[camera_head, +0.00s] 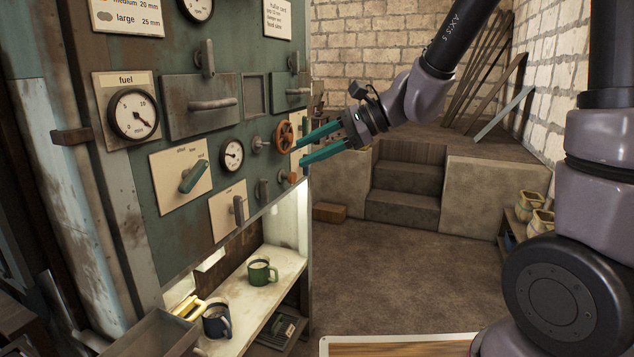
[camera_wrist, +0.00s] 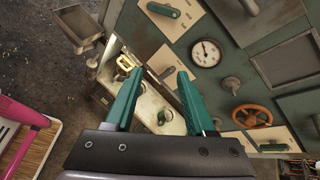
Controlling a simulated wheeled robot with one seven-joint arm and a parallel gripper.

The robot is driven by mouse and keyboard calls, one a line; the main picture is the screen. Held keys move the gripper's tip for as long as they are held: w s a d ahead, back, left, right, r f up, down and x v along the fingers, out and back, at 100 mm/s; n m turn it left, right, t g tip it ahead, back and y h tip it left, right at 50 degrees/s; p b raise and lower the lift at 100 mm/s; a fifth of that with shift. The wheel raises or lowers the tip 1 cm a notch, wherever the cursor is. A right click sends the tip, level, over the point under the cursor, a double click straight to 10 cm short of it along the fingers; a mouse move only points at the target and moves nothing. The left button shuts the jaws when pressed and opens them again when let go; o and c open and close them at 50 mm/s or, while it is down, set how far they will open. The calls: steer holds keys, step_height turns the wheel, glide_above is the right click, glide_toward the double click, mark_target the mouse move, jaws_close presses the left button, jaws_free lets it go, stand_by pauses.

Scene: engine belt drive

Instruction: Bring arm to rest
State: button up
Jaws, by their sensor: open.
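My gripper (camera_head: 302,150) has two teal fingers and is open and empty. In the head view it points left at the green control panel (camera_head: 230,128), close to an orange-brown handwheel (camera_head: 284,137) and a small orange knob (camera_head: 291,177). In the wrist view the open fingers of my gripper (camera_wrist: 154,78) show with the panel (camera_wrist: 225,75) beyond them. The handwheel (camera_wrist: 252,116) lies to the right of the fingers there. I cannot tell from these views whether a fingertip touches the panel.
A pale shelf (camera_head: 245,300) under the panel holds a green mug (camera_head: 262,271) and a dark blue mug (camera_head: 216,320). A metal tray (camera_head: 155,335) sticks out at the lower left. Stone steps (camera_head: 404,190) stand behind. The brown floor (camera_head: 400,270) is clear.

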steer(key=s+d+r+n+t+h, duration=0.2)
steer(key=s+d+n+h, duration=0.1)
steer(key=d, duration=0.6)
steer(key=s+d+r+n+t+h, duration=0.1)
steer(key=s+d+r+n+h, duration=0.1)
steer(key=d, duration=0.6)
steer(key=s+d+r+n+t+h, duration=0.2)
steer(key=s+d+r+n+h, duration=0.1)
steer(key=d, duration=0.6)
steer(key=shift+s+d+r+n+t+h, duration=0.3)
steer(key=shift+s+r+h, duration=0.35)
steer(key=shift+h, duration=0.55)
steer(key=shift+f, duration=0.1)
steer(key=shift+c, duration=0.3)
